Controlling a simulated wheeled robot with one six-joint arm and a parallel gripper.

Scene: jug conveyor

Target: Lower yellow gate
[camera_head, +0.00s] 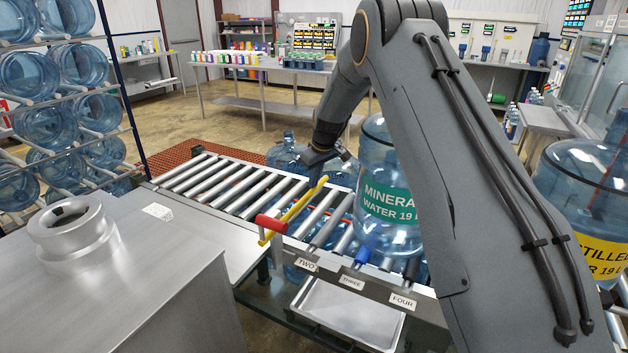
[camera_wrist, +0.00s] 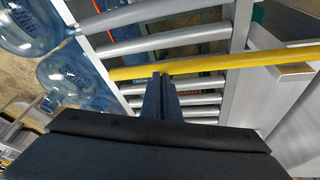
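The yellow gate (camera_head: 308,199) is a thin bar slanting over the conveyor rollers from the near rail, its far end higher in the head view. In the wrist view the yellow gate (camera_wrist: 220,63) crosses the picture above the rollers. My gripper (camera_head: 316,160) is close to the bar's far end in the head view. In the wrist view the fingers of my gripper (camera_wrist: 161,78) are together, with their tips at the bar and nothing seen between them. I cannot tell whether they touch it.
The roller conveyor (camera_head: 172,193) has a red handle (camera_head: 270,224) and a blue handle (camera_head: 366,254) on its near side. A mineral water jug (camera_head: 376,160) stands on the rollers at right, partly behind my arm. A distilled jug (camera_head: 570,180) is farther right. A metal cabinet (camera_head: 130,290) is near left.

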